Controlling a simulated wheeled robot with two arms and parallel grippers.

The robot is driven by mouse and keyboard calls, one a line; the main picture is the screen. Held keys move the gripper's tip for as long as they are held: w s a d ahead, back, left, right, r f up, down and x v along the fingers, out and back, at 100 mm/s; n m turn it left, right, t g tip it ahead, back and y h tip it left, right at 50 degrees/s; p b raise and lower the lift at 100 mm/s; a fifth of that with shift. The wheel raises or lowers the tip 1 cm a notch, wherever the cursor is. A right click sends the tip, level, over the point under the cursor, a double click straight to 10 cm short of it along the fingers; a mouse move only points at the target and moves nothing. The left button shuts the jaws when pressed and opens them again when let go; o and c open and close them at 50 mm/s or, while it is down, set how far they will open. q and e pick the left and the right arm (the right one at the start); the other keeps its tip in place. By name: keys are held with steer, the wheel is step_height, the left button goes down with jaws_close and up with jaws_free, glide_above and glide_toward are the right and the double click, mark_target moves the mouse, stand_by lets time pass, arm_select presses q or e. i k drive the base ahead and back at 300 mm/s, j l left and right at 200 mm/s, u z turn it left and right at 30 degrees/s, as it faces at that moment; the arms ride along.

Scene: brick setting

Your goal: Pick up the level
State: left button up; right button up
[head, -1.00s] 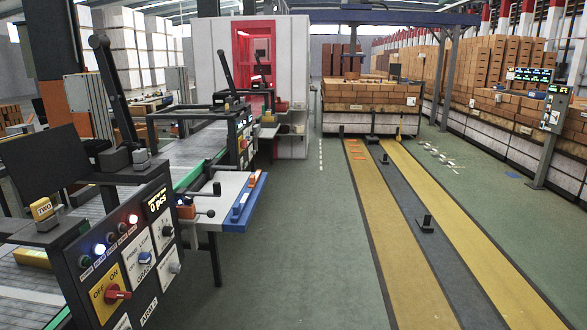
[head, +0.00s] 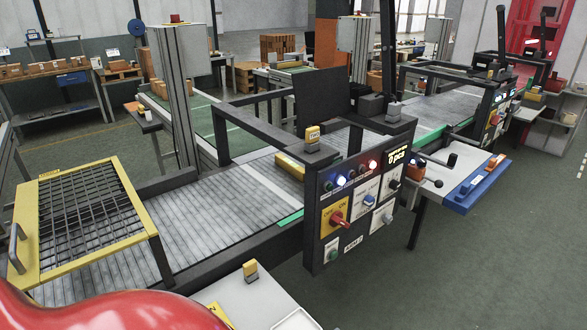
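A long yellow bar (head: 290,166) lies on the roller conveyor behind the control panel, partly hidden by the panel. A slim blue item (head: 470,185) lies on the white side table (head: 445,180) with the blue edge, right of the panel. Either could be the level; both are too small to tell for sure. Neither of my grippers is in view, and nothing is seen to be held.
The control panel (head: 335,225) with knobs and lit buttons stands at the conveyor's near side. A yellow-framed mesh guard (head: 147,180) covers the conveyor at left. A white surface (head: 235,298) is at the bottom. Green floor (head: 480,270) is free at right.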

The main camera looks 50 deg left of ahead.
mark_target(291, 167)
steer(key=i+l, duration=0.2)
steer(key=i, duration=0.3)
steer(key=i+l, duration=0.2)
steer(key=i, duration=0.3)
steer(key=i+l, duration=0.15)
steer(key=i, duration=0.3)
steer(key=i+l+u, duration=0.1)
steer(key=i, duration=0.4)
steer(key=i+l, duration=0.35)
steer(key=i, duration=0.15)
